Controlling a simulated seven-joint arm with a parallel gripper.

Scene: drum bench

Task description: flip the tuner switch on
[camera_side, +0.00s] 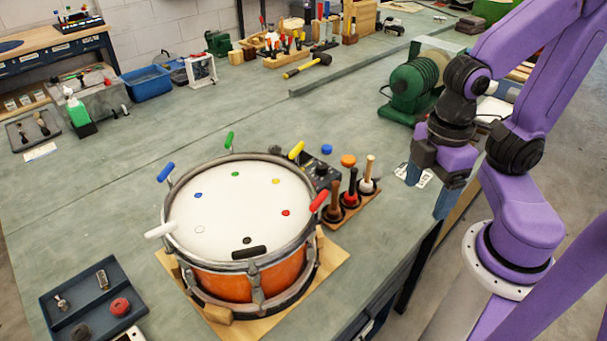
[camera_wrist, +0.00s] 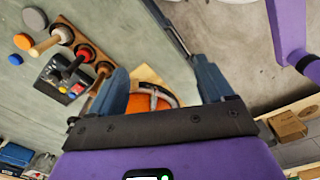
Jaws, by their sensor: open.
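The tuner appears to be the small dark box (camera_side: 318,172) behind the drum's right rim, partly hidden by the drum and its coloured handles. In the wrist view a dark box (camera_wrist: 52,82) with small coloured spots lies at the left, partly behind the mallets. I cannot make out its switch or the switch's position in either view. My gripper (camera_side: 428,190) is open and empty, held up to the right of the box, near the bench's right edge. Its two blue fingers stand apart in the wrist view (camera_wrist: 160,75).
The orange drum (camera_side: 236,279) with several coloured handles stands on a wooden board (camera_side: 333,259). A wooden rack (camera_side: 372,203) of upright mallets stands between the box and my gripper. Blue (camera_side: 327,149) and orange (camera_side: 348,161) discs lie nearby. A green machine (camera_side: 413,88) stands behind.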

